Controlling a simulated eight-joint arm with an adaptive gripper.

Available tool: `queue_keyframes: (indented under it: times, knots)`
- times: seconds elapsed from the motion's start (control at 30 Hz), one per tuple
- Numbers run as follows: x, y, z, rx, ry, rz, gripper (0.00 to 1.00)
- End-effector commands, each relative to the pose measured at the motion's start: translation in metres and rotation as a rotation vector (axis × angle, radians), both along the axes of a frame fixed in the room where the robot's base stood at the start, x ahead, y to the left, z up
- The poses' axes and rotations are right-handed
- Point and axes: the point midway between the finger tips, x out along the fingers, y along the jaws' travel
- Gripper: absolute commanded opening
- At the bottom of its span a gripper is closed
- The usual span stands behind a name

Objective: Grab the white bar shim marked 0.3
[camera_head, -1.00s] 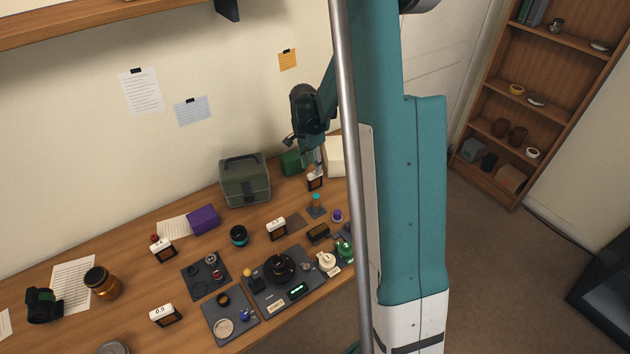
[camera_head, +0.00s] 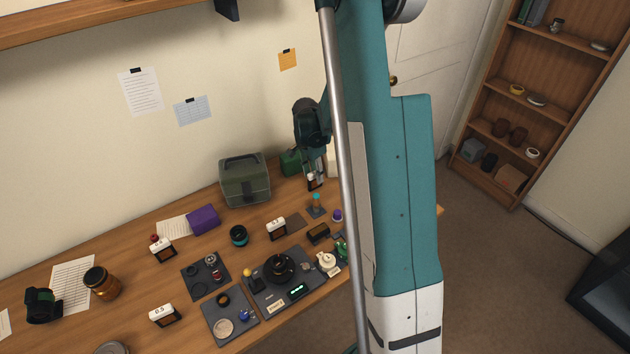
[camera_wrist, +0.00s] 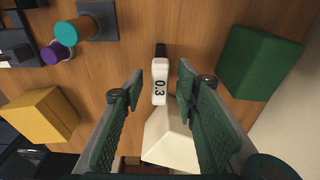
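The white bar shim marked 0.3 (camera_wrist: 159,88) shows in the wrist view, upright in the picture, with a dark holder at its far end. My gripper (camera_wrist: 161,84) is open, with one green-padded finger on each side of the shim and a visible gap to both. In the head view my gripper (camera_head: 315,170) is at the back right of the table, low over the shim's dark stand, and partly hides the shim. Contact cannot be told there.
Similar white shims in dark stands (camera_head: 164,315) (camera_head: 163,250) (camera_head: 277,229) stand elsewhere on the table. Around the gripper are a green block (camera_wrist: 258,62), a yellow block (camera_wrist: 40,116), a pale block (camera_wrist: 170,140) and a teal-topped cylinder (camera_wrist: 72,32).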

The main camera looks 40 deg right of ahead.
Motion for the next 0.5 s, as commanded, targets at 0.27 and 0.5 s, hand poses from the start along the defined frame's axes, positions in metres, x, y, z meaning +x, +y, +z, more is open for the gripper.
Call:
queue_keyframes:
  times: [0.27, 0.5]
  knots:
    - [0.0, 0.0, 0.0001, 0.0, 0.0, 0.0, 0.31]
    - [0.0, 0.0, 0.0001, 0.0, 0.0, 0.0, 0.11]
